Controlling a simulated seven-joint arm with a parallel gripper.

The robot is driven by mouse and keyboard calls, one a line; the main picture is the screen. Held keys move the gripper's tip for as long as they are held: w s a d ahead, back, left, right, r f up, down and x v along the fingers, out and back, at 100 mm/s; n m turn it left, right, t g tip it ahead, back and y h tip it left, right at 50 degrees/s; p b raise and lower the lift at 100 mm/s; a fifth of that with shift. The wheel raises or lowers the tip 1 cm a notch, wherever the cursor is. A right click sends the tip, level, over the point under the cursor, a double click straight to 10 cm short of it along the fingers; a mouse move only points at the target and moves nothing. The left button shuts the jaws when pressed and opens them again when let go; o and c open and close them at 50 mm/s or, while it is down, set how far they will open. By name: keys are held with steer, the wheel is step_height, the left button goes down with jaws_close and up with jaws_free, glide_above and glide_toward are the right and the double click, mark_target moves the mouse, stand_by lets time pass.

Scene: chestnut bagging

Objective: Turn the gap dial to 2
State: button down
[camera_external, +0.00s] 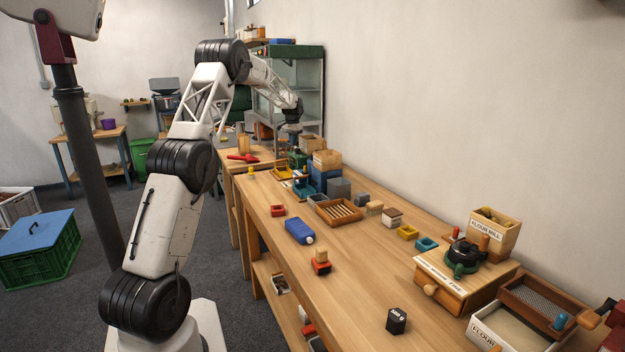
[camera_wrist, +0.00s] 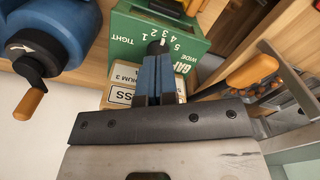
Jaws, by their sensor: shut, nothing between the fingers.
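In the wrist view, the green gap box (camera_wrist: 190,44) carries white lettering, with TIGHT at one end of a scale of numbers and WIDE at the other. The dark dial (camera_wrist: 157,46) on it has a pale pointer mark on the side by the numbers; I cannot read its exact number. My gripper (camera_wrist: 153,62) is shut and empty, its blue fingers pointing at the dial and partly covering it. I cannot tell whether the fingertips touch it. In the external view, my gripper (camera_external: 291,132) is small, above the far end of the bench, and the dial cannot be made out.
In the wrist view, a blue cylindrical machine with an orange-handled crank (camera_wrist: 30,102) is at left. A labelled cardboard-coloured block (camera_wrist: 120,97) lies beside the fingers. An orange-handled tool (camera_wrist: 252,72) is at right. The long bench (camera_external: 350,250) holds several small boxes and a blue bottle (camera_external: 299,231).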

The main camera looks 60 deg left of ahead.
mark_target(295, 156)
steer(key=shift+f, duration=2.3)
steer(key=shift+s+d+f, duration=0.1)
steer(key=shift+f, duration=0.15)
steer(key=shift+w+d+f, duration=0.1)
steer(key=shift+w+d, duration=0.1)
steer(key=shift+d, duration=0.2)
steer(key=shift+w+d, duration=0.2)
steer(key=shift+d, duration=0.1)
steer(key=shift+w+d, duration=0.15)
steer(key=shift+s+d, duration=0.15)
steer(key=shift+s, duration=0.2)
steer(key=shift+r, duration=3.7)
steer(key=shift+a+r, duration=0.1)
steer(key=shift+a, duration=0.25)
